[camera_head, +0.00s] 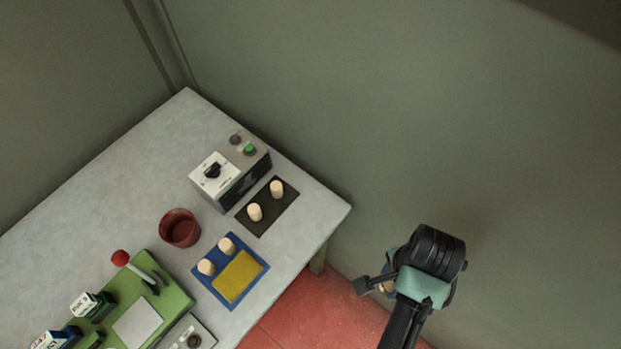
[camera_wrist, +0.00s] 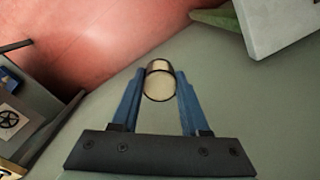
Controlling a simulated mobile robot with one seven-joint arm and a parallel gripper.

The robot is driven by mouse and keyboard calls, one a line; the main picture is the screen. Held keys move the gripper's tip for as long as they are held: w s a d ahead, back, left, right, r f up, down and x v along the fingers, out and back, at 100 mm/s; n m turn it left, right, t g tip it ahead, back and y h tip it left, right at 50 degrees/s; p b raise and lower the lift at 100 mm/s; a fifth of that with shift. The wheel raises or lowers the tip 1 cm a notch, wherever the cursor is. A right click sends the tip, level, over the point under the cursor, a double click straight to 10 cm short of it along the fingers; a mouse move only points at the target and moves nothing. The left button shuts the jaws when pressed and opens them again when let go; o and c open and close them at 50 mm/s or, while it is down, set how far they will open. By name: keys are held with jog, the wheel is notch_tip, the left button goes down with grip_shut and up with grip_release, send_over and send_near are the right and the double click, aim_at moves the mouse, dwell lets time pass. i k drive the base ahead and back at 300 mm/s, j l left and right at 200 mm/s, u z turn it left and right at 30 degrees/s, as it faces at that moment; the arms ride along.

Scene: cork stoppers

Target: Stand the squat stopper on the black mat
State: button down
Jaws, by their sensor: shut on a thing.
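My gripper (camera_head: 378,285) is off the table's right corner, over the floor side. In the wrist view my gripper (camera_wrist: 159,78) has its two blue fingers shut on a pale round stopper (camera_wrist: 159,87), seen nearly end-on. A bit of the held stopper may show in the head view, mostly hidden by my gripper. The black mat (camera_head: 250,222) lies on the table by the grey box, with two pale stoppers (camera_head: 255,212) (camera_head: 277,188) standing on it. Two more stoppers (camera_head: 206,266) (camera_head: 226,245) stand on the blue tray. I cannot tell their proportions well.
The blue tray (camera_head: 259,256) has a yellow pad (camera_head: 238,277). A grey control box (camera_head: 232,180) stands just behind the mat. A red-brown cup (camera_head: 180,228) and a green lever unit (camera_head: 165,290) stand left. Walls close in behind.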

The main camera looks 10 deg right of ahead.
aim_at(268, 204)
jog(key=i+j, duration=0.85)
jog(key=j, duration=0.25)
